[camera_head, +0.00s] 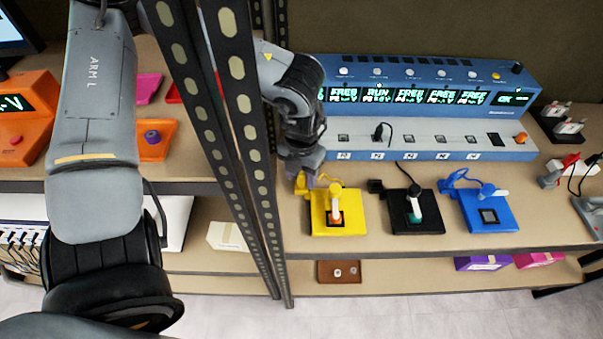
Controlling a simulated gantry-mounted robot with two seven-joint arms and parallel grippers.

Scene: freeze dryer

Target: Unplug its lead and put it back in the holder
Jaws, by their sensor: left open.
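A blue and grey unit (430,80) stands at the back of the shelf, with several lit panels, one reading RUN and others FREE. A black plug (381,131) sits in the socket below the RUN panel. In front lie a yellow holder (320,220), a black holder (430,216) and a blue holder (475,222). Each has a small upright part and a coloured lead or clip at its back left. My left gripper (306,181) is open, pointing down beside the yellow holder's back left corner; whether it touches the yellow clip is unclear. My right gripper is out of view.
Black perforated rack posts (245,110) cross in front of my left arm. Grey and red-tipped connectors (563,168) lie at the right. An orange device (22,118) stands at the far left.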

